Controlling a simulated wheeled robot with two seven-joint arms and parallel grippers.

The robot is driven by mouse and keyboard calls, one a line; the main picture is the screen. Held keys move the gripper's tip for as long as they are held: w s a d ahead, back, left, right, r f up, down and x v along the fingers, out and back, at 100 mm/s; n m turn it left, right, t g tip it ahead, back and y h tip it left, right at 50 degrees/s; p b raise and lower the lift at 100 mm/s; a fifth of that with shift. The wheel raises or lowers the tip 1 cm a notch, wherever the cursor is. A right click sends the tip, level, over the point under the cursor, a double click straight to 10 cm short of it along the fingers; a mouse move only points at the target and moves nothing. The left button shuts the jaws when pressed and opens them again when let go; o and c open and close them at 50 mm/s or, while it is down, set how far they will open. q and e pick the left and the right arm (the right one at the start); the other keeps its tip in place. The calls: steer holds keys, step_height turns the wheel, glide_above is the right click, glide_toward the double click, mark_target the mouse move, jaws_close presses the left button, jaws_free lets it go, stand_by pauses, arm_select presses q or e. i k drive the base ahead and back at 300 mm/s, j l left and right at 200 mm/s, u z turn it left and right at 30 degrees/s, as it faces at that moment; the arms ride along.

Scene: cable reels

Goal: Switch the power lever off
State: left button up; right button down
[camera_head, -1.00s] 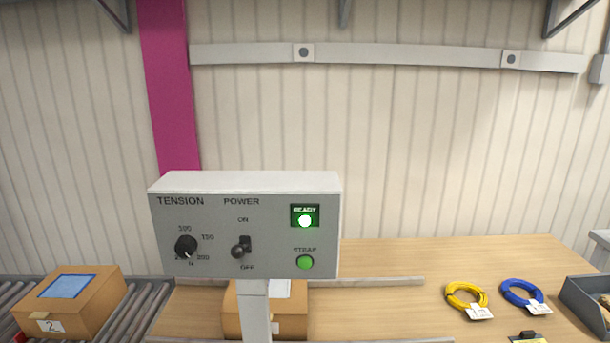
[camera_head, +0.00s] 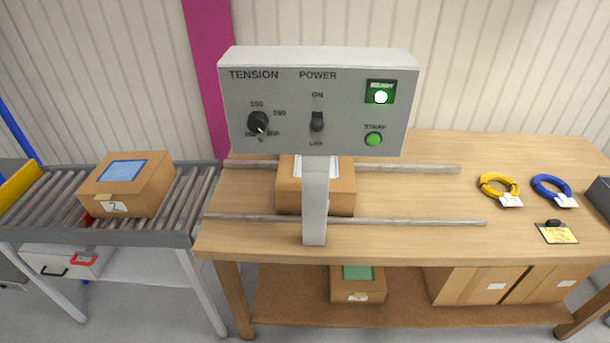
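A black tension knob (camera_head: 258,122) is to the left, and a green strap button (camera_head: 373,140) is at lower right. Neither of my grippers shows in this view.
The table (camera_head: 420,240) carries a cardboard box (camera_head: 345,200) behind the post, two rails, a yellow coil (camera_head: 495,184), a blue coil (camera_head: 550,186) and a yellow card (camera_head: 556,234). A roller conveyor (camera_head: 190,200) at left holds another box (camera_head: 135,190).

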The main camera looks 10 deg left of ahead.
mark_target(316, 125)
steer(key=j+z, duration=0.1)
steer(key=j, duration=0.35)
steer(key=k+j+z, duration=0.1)
steer(key=j, duration=0.3)
steer(key=k+j+z, duration=0.15)
steer(key=j, duration=0.25)
